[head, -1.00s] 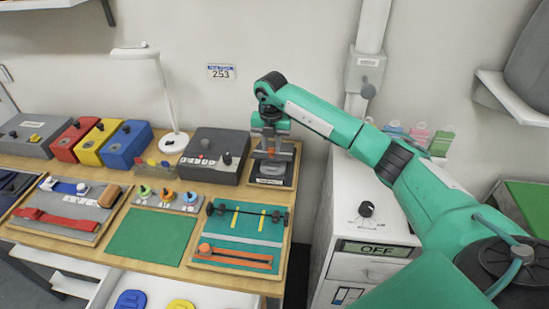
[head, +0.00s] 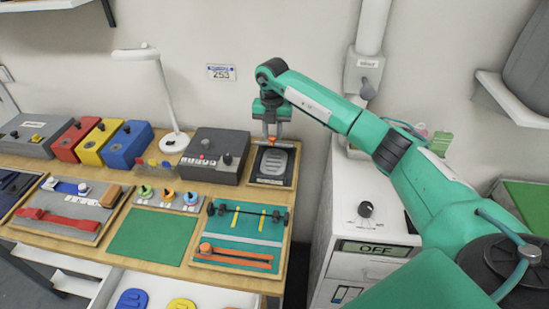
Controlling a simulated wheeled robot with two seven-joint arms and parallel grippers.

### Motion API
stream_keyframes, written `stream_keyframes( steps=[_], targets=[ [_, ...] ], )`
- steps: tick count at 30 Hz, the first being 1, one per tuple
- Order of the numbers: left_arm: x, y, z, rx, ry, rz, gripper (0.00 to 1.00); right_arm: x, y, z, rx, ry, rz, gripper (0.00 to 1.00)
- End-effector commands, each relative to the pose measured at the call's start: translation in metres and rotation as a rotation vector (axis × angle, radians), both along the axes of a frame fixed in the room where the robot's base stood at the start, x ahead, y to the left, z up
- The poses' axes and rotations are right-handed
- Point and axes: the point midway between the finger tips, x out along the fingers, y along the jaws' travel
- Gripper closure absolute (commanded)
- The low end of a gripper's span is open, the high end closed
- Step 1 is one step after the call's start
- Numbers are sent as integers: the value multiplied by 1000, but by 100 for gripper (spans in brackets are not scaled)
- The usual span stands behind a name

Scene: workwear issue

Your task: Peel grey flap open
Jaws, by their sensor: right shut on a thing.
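My right gripper (head: 271,136) is above the far edge of a dark pad in a wooden frame (head: 288,180) at the back right of the bench. Its fingers point down and are shut. A grey ribbed piece (head: 272,163), which looks like the grey flap, shows on the pad just below the fingertips. The thing between the fingers is too small to make out, but it appears to be the flap's far edge. I cannot tell how far the flap is raised. A white label (head: 270,181) is at the pad's near edge. My left gripper is not in view.
A dark grey box with knobs (head: 215,155) stands close left of the pad. In front is a teal strap board (head: 240,222). Left are a green mat (head: 150,236) and a white lamp (head: 172,142). A white cabinet (head: 350,190) stands right, across a gap.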

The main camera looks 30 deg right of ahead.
Motion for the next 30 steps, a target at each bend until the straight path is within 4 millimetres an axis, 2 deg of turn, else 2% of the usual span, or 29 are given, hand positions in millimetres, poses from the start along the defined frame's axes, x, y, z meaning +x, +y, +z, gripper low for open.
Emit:
stream_keyframes(
  steps=[6, 17, 30],
  targets=[
    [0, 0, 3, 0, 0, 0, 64, 8, -7, 11, 0, -2, -3, 86],
    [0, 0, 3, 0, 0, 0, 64, 10, -8, 12, 0, -2, -1, 87],
    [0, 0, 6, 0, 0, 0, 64, 27, -21, 27, -1, -2, -3, 87]
  ],
)
